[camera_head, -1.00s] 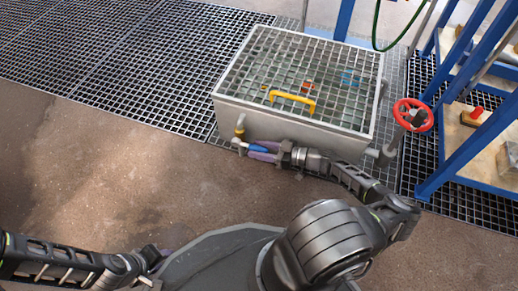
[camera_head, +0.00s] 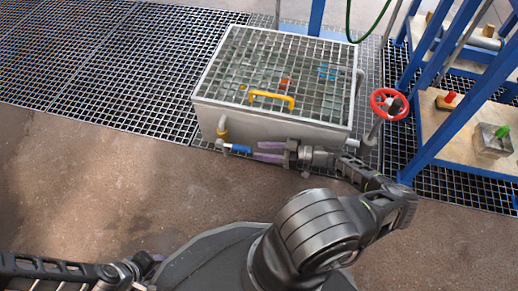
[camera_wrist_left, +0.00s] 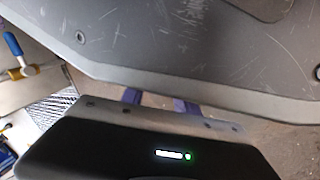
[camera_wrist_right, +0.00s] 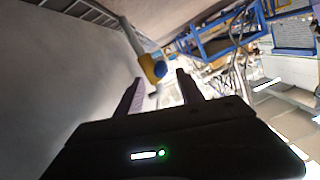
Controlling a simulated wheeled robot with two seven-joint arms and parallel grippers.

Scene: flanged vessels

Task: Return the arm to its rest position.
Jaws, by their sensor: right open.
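My right gripper (camera_head: 260,151) is open, its two purple fingers apart and empty, low in front of the grey tank (camera_head: 275,126). It points left toward a valve with a blue handle (camera_head: 238,148) on the tank's yellow pipe fitting (camera_head: 222,128), with a small gap between them. In the right wrist view the yellow fitting (camera_wrist_right: 150,66) shows beyond the fingertips (camera_wrist_right: 158,88). My left gripper (camera_head: 152,259) is low at the bottom left, mostly hidden in the head view. In the left wrist view its two purple fingers (camera_wrist_left: 158,103) stand apart with nothing visible between them.
Bare brown floor (camera_head: 110,185) lies open at left. A grey surface (camera_wrist_left: 180,45) is close to my left wrist.

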